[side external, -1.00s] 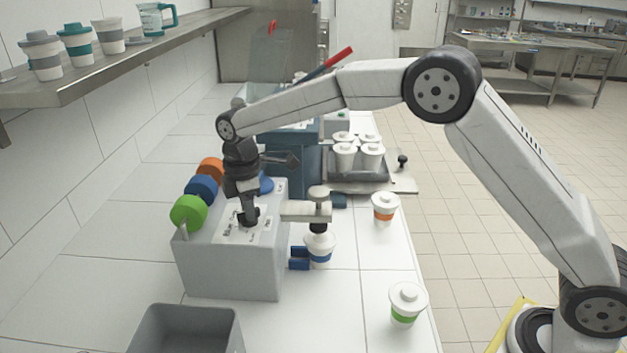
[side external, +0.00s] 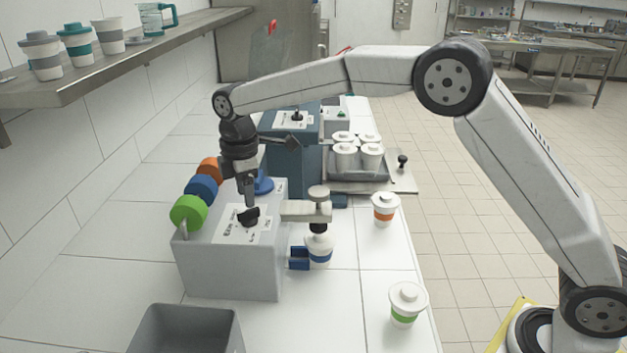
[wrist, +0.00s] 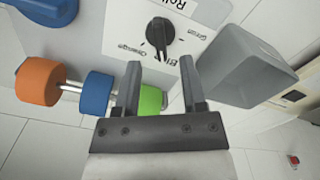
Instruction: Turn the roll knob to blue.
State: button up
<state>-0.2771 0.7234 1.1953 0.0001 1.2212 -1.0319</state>
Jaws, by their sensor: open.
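The roll knob (side external: 249,215) is a black knob on the sloped label plate of the grey box (side external: 228,268). In the wrist view the knob (wrist: 160,32) has its narrow end toward the label beginning "Bl", between the "Orange" and "Green" labels. My gripper (side external: 247,200) is just above the knob, pointing down. In the wrist view my gripper (wrist: 159,66) is open and empty, with the knob beyond the gap between its fingertips. I see no contact with the knob.
Orange (side external: 210,169), blue (side external: 201,187) and green (side external: 188,211) rolls sit on the box's left side. A blue-banded cup (side external: 319,250) stands under the side arm at right. A grey bin (side external: 187,330) is in front. Orange-banded (side external: 385,208) and green-banded (side external: 406,303) cups stand right.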

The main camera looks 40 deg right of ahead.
aim_at(254, 209)
jog(key=shift+r, duration=1.95)
jog(key=shift+d+f, duration=0.1)
jog(key=shift+s+d+f+m, duration=0.15)
jog(key=shift+s+d+m, duration=0.2)
jog(key=shift+d+m, duration=0.05)
jog(key=s+d+f+m+t, duration=0.1)
jog(key=s+d+f+m, duration=0.2)
jog(key=s, duration=0.5)
jog(key=s+d+f+m, duration=0.4)
jog(key=s+d+m, duration=0.2)
jog(key=s, duration=0.3)
jog(key=s+d+f+m+t, duration=0.1)
jog(key=s+d+f+m, duration=0.3)
jog(key=s, duration=0.4)
jog(key=shift+s+d+f+m+t, duration=0.1)
jog(key=shift+s+d+m+t, duration=0.15)
jog(key=shift+d+m, duration=0.4)
